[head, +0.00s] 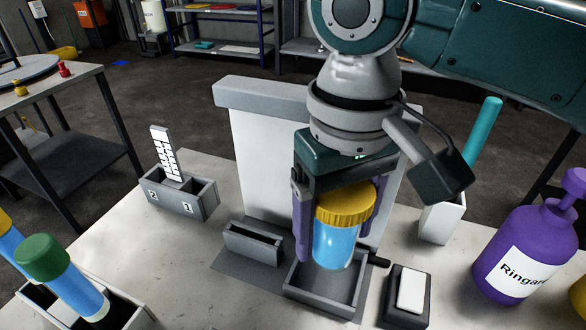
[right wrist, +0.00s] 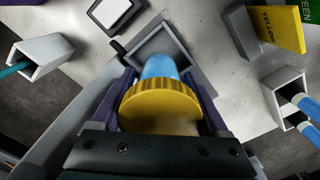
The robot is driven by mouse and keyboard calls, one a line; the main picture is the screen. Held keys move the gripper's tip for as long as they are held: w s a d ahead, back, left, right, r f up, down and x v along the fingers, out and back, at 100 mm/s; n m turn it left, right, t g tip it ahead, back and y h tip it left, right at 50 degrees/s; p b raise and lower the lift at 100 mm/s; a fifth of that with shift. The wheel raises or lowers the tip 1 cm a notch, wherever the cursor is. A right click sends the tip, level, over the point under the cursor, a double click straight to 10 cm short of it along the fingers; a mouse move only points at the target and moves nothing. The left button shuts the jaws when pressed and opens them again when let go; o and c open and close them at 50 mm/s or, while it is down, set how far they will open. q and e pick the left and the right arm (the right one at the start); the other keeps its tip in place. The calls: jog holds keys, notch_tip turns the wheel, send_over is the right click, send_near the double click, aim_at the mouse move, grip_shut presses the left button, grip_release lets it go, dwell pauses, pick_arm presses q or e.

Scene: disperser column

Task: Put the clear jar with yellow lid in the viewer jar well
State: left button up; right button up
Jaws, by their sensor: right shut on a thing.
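The clear jar (head: 336,244) has a ridged yellow lid (head: 346,201) and bluish contents. It is upright between the purple fingers of my right gripper (head: 338,216), which is shut on it. In the right wrist view the lid (right wrist: 160,107) is close to the camera, with the jar body (right wrist: 160,66) beyond it. An open square grey well (head: 310,301), likely the viewer jar well, is just below the jar. It also shows in the right wrist view (right wrist: 184,48). The jar's base overlaps the well's opening in the picture; I cannot tell its exact height. My left gripper is not in view.
A white panel (head: 262,160) stands behind the well. A narrow grey slot box (head: 252,243) is left of it, a dark block with a white pad (head: 411,290) right. A purple Ringard bottle (head: 520,245) stands at right, green-capped tube (head: 62,275) at left.

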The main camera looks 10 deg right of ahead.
aim_at(331, 256)
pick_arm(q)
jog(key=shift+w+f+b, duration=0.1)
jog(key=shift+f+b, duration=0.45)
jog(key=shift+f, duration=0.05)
pick_arm(e)
jog(key=shift+f, duration=2.5)
jog(key=shift+f, duration=0.1)
jog(key=o, duration=1.3)
notch_tip(331, 256, up, 11)
jog(key=shift+w+p, duration=0.1)
jog(key=shift+p, duration=1.15)
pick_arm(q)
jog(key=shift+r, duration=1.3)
pick_arm(e)
jog(key=shift+r, duration=0.65)
